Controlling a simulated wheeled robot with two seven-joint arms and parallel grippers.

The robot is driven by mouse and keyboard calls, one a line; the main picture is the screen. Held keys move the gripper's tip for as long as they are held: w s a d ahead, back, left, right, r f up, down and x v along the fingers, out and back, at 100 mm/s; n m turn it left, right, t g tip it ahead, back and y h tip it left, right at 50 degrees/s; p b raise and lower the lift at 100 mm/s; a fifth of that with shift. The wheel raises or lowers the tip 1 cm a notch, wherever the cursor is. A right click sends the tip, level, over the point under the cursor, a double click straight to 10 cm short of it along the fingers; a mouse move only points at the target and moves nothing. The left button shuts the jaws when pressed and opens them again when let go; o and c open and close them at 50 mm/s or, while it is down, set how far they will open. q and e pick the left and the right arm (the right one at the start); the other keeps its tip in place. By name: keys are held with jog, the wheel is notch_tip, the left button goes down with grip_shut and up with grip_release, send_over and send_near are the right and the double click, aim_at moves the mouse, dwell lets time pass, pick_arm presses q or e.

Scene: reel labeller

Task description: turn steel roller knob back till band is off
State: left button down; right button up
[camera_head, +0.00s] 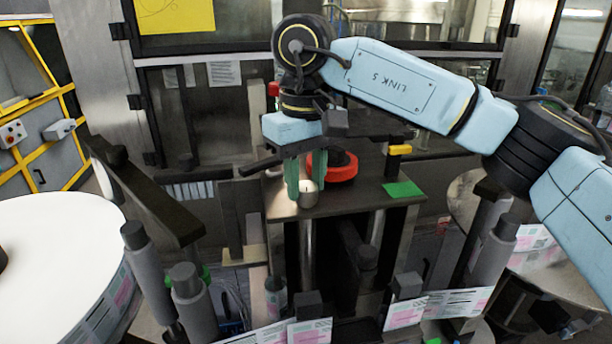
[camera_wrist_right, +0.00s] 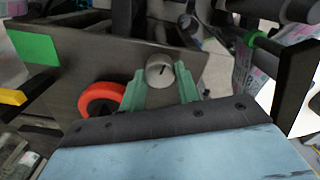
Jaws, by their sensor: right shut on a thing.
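The steel roller knob (camera_head: 307,193) is a short pale metal cylinder with a dark mark on its top, on the dark top plate of the labeller. In the right wrist view the knob (camera_wrist_right: 160,71) stands between the green fingertips, its dark line roughly upright. My right gripper (camera_head: 301,181) points down from above and is shut on the knob; the right wrist view also shows its fingers (camera_wrist_right: 160,90) at both sides of it. No part of my left gripper shows. I cannot tell from these views how the band lies at the roller.
A red-orange ring (camera_head: 342,168) sits right beside the gripper on the dark top plate (camera_head: 370,205). A green patch (camera_head: 403,189) and a yellow-topped part (camera_head: 399,150) are to the right. Grey rollers (camera_head: 191,300) and a white reel (camera_head: 60,250) stand at the left.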

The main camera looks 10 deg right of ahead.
jog(key=shift+n, duration=0.5)
jog(key=o, duration=1)
notch_tip(320, 180, up, 13)
jog(key=shift+r, duration=0.2)
